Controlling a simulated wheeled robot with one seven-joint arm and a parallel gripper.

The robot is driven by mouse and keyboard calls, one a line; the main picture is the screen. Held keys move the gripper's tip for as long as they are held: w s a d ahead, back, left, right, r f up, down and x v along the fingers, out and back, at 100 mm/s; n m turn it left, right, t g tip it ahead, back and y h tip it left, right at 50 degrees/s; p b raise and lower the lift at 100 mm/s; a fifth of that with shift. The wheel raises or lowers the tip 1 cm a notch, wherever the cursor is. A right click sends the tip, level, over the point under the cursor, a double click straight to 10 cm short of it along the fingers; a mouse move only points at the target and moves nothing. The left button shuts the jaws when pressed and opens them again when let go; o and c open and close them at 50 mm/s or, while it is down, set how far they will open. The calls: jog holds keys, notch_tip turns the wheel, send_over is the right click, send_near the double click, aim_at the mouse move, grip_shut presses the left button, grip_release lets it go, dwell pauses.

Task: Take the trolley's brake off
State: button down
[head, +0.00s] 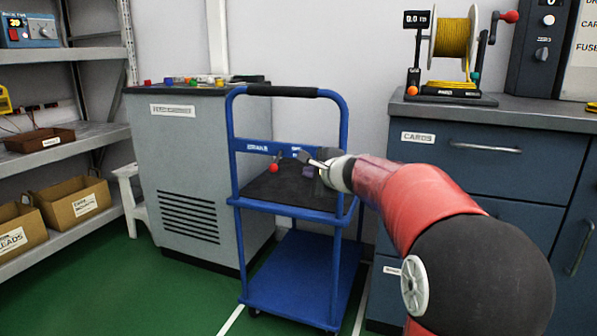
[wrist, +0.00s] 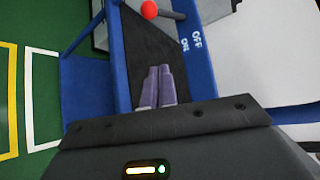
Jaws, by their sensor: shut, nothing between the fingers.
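The blue trolley (head: 232,165) stands in front of the grey cabinet, with a black grip on its push handle. Its brake lever, with a red knob (head: 273,168), sticks out from the blue cross rail beside the BRAKE label; the ON and OFF marks (head: 300,149) are to its right. The wrist view shows the red knob (wrist: 149,9) at the top edge, on a dark rod, with ON and OFF (wrist: 190,43) below right. My gripper (head: 308,171) is over the trolley's upper deck, right of the knob and apart from it. Its purple-grey fingers (wrist: 160,69) are shut and empty.
A grey vented cabinet (head: 190,160) stands behind left, with small coloured items on top. A blue drawer bench (head: 470,165) with a yellow cable reel (head: 452,38) is at right. Shelves with cardboard boxes (head: 75,201) stand at left. Green floor is clear at front left.

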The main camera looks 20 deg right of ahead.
aim_at(277, 160)
jog(key=w+a+f+p, duration=0.1)
jog(key=w+a, duration=0.4)
jog(key=w, duration=0.1)
jog(key=shift+w+p, duration=0.35)
jog(key=shift+p, duration=0.05)
jog(key=shift+s+a+r+p, duration=0.1)
jog(key=shift+r+p, duration=0.05)
jog(key=shift+p, duration=1)
